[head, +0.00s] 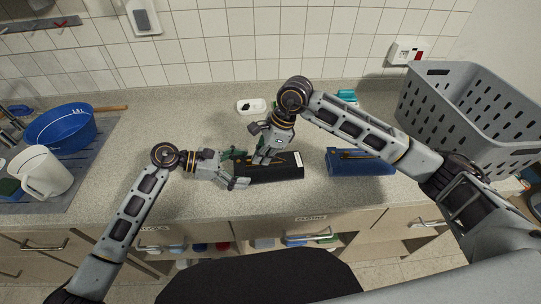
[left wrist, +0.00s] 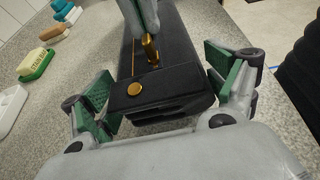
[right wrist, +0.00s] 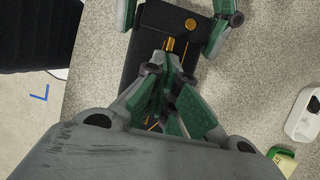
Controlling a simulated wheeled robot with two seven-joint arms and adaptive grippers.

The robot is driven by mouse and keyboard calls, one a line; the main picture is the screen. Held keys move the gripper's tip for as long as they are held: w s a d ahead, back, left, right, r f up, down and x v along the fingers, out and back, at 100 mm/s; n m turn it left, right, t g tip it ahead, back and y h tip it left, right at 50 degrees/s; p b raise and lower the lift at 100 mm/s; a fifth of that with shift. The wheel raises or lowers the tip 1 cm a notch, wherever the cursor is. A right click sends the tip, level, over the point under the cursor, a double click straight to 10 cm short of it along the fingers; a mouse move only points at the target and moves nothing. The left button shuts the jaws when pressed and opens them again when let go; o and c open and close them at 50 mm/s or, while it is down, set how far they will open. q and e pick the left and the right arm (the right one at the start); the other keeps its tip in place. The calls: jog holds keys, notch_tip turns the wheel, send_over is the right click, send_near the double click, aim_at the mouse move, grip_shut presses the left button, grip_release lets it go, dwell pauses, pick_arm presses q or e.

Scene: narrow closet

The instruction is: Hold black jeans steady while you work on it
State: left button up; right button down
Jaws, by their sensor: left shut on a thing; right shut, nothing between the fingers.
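The black jeans (head: 283,168) lie folded in a narrow block on the counter, with a gold button (left wrist: 134,89) and a gold zip with its pull (left wrist: 150,50). My left gripper (head: 238,168) is shut on the left, button end of the jeans; its green-padded fingers lie along both sides in the left wrist view. My right gripper (head: 262,159) is shut and empty, pointing down over the jeans with its fingertips close to the zip pull. In the right wrist view, its fingers hide part of the zip (right wrist: 168,44); contact with the pull cannot be told.
Folded blue jeans (head: 358,163) lie to the right. A grey basket (head: 470,105) stands at the far right. A white soap dish (head: 251,105) is behind my grippers. A blue basin (head: 62,128) and white jug (head: 42,170) stand left. The front counter strip is clear.

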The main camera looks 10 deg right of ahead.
aim_at(271, 164)
jog(key=shift+d, duration=0.1)
dwell(0.4)
jog(key=shift+d, duration=1.95)
jog(key=v, duration=1)
pick_arm(q)
jog(key=o, duration=1.1)
jog(key=shift+o, duration=0.2)
jog(key=shift+a, duration=0.15)
jog(key=shift+v, duration=5.85)
